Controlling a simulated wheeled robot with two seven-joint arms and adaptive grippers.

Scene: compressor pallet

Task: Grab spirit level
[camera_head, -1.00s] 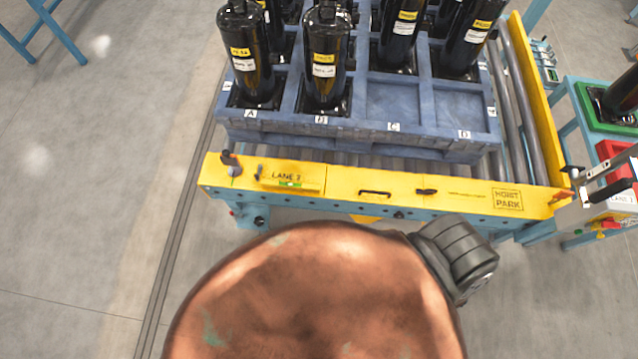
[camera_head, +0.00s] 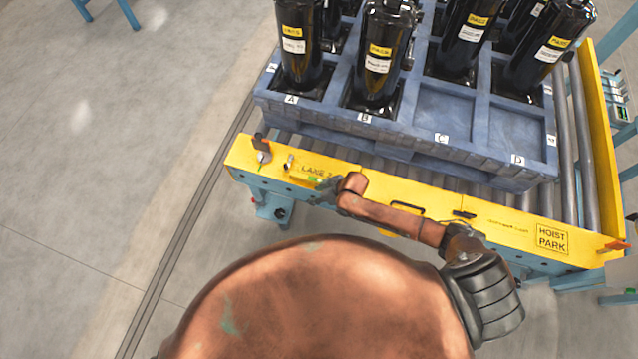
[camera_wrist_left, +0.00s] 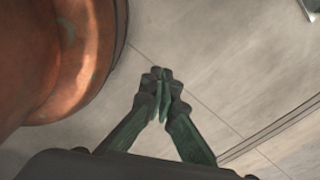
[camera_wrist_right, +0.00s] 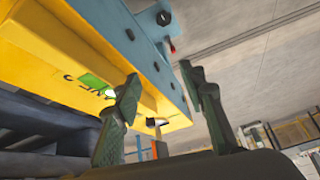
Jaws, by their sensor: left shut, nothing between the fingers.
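The spirit level shows as a small bright green piece (camera_head: 314,179) on the yellow front beam, just below the "LANE 3" lettering. It also shows in the right wrist view as a green patch (camera_wrist_right: 92,80), left of the fingers. My right gripper (camera_head: 324,190) reaches across to the beam front, close beside the level, and hides part of that spot. In the right wrist view my right gripper (camera_wrist_right: 158,86) has its fingers wide apart with nothing held. My left gripper (camera_wrist_left: 163,90) has its fingertips together, empty, over the bare floor.
The yellow beam (camera_head: 400,195) carries a black handle (camera_head: 408,208) and an orange-and-grey fitting (camera_head: 262,150) at its left end. Behind it, a blue pallet (camera_head: 430,155) holds several black compressors (camera_head: 380,50); bays C and D are empty.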

